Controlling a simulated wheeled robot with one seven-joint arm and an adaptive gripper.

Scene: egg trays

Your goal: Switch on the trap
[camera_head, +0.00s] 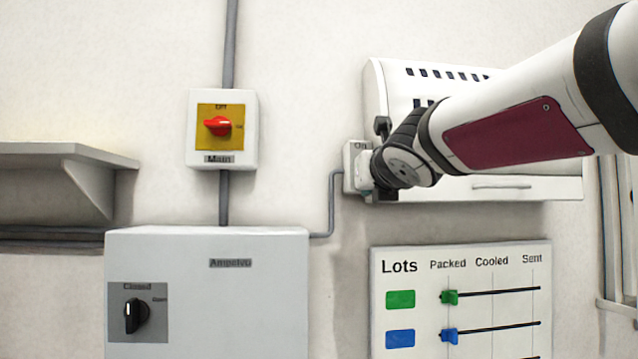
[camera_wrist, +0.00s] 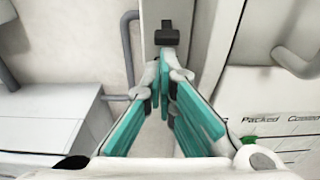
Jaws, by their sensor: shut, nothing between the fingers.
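The trap is probably the white wall unit with dark vent slots (camera_head: 376,85), partly hidden behind my arm. A small pale switch box (camera_head: 349,178) marked "On" at its top sits at its lower left, mostly covered by my gripper (camera_head: 364,176). In the wrist view, a black switch knob (camera_wrist: 168,34) stands out from the narrow pale box (camera_wrist: 152,14). My gripper (camera_wrist: 172,74) is shut and empty, its teal-padded fingers together just below the knob. I cannot tell whether the fingertips touch it, nor which position the knob is in.
A red rotary switch (camera_head: 218,125) marked "Main" is on the wall at left. Below is a grey cabinet (camera_head: 260,290) with a black knob (camera_head: 135,316). A "Lots" board (camera_head: 510,290) with sliders hangs beneath the trap. A shelf (camera_head: 60,155) is at far left.

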